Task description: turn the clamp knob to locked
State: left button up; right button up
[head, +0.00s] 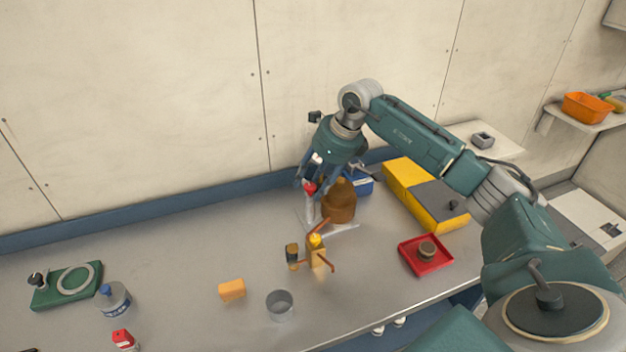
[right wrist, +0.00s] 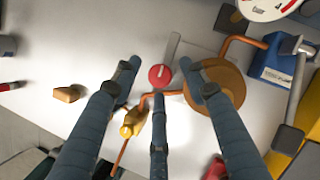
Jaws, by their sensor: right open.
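The red clamp knob (head: 309,188) sits on top of a light grey stand (head: 309,214) on the bench. In the right wrist view the knob (right wrist: 160,77) is a round red disc with a light grey bar (right wrist: 173,47) extending past its upper edge. My right gripper (head: 311,185) points down over the knob. Its three blue fingers are open and spread around the knob (right wrist: 160,75), with gaps visible between fingertips and knob. I cannot read any locked marking. My left gripper is not in view.
A brown vessel (head: 338,205) stands close right of the knob. Copper piping with a yellow valve (head: 316,241) stands in front. A blue box (head: 358,181), yellow case (head: 445,216) and red tray (head: 406,252) are to the right. An orange block (head: 231,291) and metal cup (head: 279,307) lie nearer.

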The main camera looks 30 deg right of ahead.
jog(key=shift+c, duration=0.5)
grip_shut()
